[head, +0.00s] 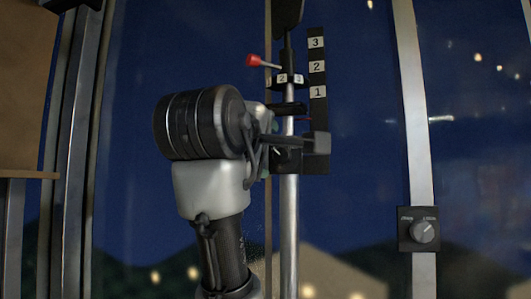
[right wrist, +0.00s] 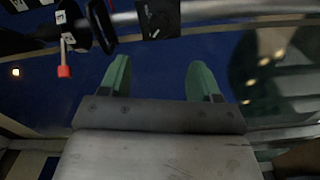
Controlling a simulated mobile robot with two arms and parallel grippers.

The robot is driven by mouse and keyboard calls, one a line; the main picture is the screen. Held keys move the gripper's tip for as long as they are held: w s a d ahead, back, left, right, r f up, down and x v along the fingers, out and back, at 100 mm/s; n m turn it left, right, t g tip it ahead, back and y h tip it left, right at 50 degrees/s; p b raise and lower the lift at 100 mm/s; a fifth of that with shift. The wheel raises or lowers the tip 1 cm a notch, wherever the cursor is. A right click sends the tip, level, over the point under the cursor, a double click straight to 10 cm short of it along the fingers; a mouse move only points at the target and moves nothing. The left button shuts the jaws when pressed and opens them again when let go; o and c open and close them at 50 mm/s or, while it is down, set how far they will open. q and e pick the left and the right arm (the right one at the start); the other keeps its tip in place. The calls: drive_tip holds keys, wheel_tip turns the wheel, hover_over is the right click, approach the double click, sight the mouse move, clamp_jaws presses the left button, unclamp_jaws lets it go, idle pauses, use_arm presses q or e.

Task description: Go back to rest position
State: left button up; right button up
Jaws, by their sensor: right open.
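My right arm rises through the middle of the head view, and its wrist and gripper (head: 266,165) sit close beside a vertical metal pole (head: 289,225). The wrist hides most of the gripper there. In the right wrist view the two green fingers of the right gripper (right wrist: 160,70) stand wide apart with nothing between them. The pole (right wrist: 215,12) crosses the top of that view beyond the fingertips, with a black block (right wrist: 158,18) on it. My left gripper is not in view.
A red-knobbed lever (head: 254,60) sticks out left from the pole, near a black plate numbered 1 to 3 (head: 317,66). A dial box (head: 424,231) is mounted on the window post at right. A brown panel (head: 22,90) stands at far left. Dark window glass lies behind.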

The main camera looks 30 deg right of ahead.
idle(0.4)
drive_tip(key=w+a+f+n+y+p, duration=0.1)
drive_tip(key=w+f+n+y+p, duration=0.3)
drive_tip(key=w+f, duration=2.15)
wheel_tip(320, 180, down, 39)
drive_tip(key=s+a+n+g+y+p, duration=0.1)
drive_tip(key=s+a+g+y+p, duration=0.15)
drive_tip(key=y, duration=0.25)
drive_tip(key=s+f+m+g+y+p, duration=0.1)
drive_tip(key=s+f+m+g+y, duration=0.3)
drive_tip(key=s+f, duration=2.3)
drive_tip(key=s+d+f+m+g, duration=0.1)
drive_tip(key=s+f, duration=0.3)
drive_tip(key=s, duration=0.7)
drive_tip(key=s+d+f+m+g+p, duration=0.1)
drive_tip(key=s+f, duration=0.3)
drive_tip(key=s, duration=0.8)
drive_tip(key=s+f+m+g+p, duration=0.1)
drive_tip(key=s+f, duration=0.3)
drive_tip(key=s, duration=0.7)
drive_tip(key=shift+s+d+f+m+g+y, duration=0.15)
drive_tip(key=shift+s+d+m+g+y, duration=0.2)
drive_tip(key=shift+m+g, duration=0.3)
